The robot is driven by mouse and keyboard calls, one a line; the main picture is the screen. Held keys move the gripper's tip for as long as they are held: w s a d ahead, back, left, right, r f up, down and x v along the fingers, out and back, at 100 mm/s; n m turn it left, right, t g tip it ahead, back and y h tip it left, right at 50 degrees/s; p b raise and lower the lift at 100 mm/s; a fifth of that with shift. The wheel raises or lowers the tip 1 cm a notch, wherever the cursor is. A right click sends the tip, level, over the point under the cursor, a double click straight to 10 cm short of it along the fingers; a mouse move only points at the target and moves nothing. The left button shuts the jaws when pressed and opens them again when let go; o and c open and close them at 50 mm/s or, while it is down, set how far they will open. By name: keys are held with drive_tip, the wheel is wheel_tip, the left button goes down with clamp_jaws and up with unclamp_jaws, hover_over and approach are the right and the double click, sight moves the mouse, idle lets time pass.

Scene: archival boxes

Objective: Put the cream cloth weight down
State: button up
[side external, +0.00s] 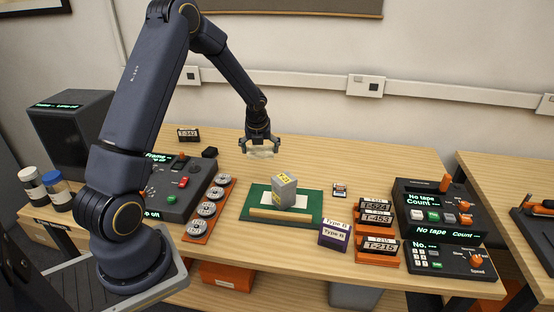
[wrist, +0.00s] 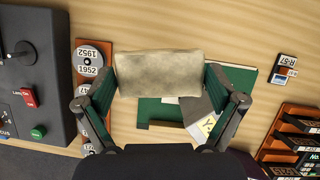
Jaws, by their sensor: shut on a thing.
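The cream cloth weight (side external: 259,152) is a small pale cushion held in the air above the table, behind the green mat. In the wrist view the cream cloth weight (wrist: 158,73) spans the space between the fingers. My gripper (side external: 261,146) is shut on it; the fingers of my gripper (wrist: 160,88) touch its left and right ends. Below it lies the green mat (side external: 310,212) with a white sheet and a wooden strip (side external: 280,215). A grey block with a yellow label (side external: 284,190) stands on the mat. In the wrist view the weight hides part of the mat.
An orange rack of round reels (side external: 207,210) and a dark control panel (side external: 172,190) stand left of the mat. A purple box (side external: 335,235), orange racks of labelled cassettes (side external: 376,220) and dark counter devices (side external: 440,215) stand right. The table behind the mat is mostly clear.

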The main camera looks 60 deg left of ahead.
drive_tip(key=s+a+n, duration=0.2)
drive_tip(key=s+a, duration=0.3)
drive_tip(key=s, duration=0.5)
approach(245, 165)
drive_tip(key=shift+w+a+f+g+y, duration=0.3)
drive_tip(key=shift+w+a+f+g, duration=0.1)
drive_tip(key=shift+a+f, duration=0.25)
drive_tip(key=shift+w+a+f, duration=0.15)
drive_tip(key=shift+w+f, duration=0.15)
drive_tip(key=shift+f, duration=0.15)
drive_tip(key=shift+w+a+f, duration=0.1)
drive_tip(key=shift+f, duration=1.6)
drive_tip(key=o, duration=1.2)
drive_tip(key=shift+f, duration=0.15)
